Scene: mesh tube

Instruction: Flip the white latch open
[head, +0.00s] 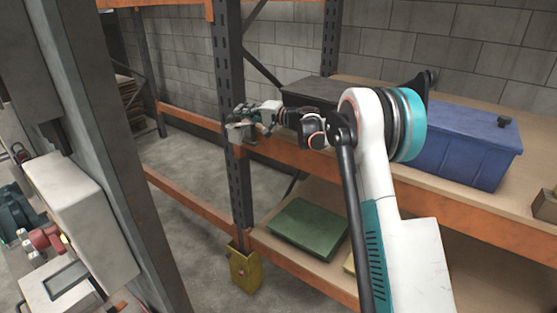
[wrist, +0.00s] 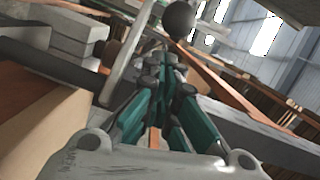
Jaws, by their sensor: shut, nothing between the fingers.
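My gripper (head: 243,119) is at the dark shelf upright in the head view, at the far end of my outstretched arm. In the wrist view its teal-and-dark fingers (wrist: 163,62) are closed together with nothing between them. A pale narrow bar (wrist: 126,52), which looks like the white latch, slants up just left of the fingertips. A dark round knob (wrist: 178,20) shows just beyond them. I cannot tell whether the fingers touch the bar or knob. In the head view the latch is too small and covered by the gripper to make out clearly.
The dark upright (head: 232,70) and orange shelf beam (head: 300,160) are close to my gripper. A blue bin (head: 455,145) and a dark flat case (head: 310,90) sit on the upper shelf. A green case (head: 307,228) lies below. A yellow box (head: 244,270) is at the upright's foot.

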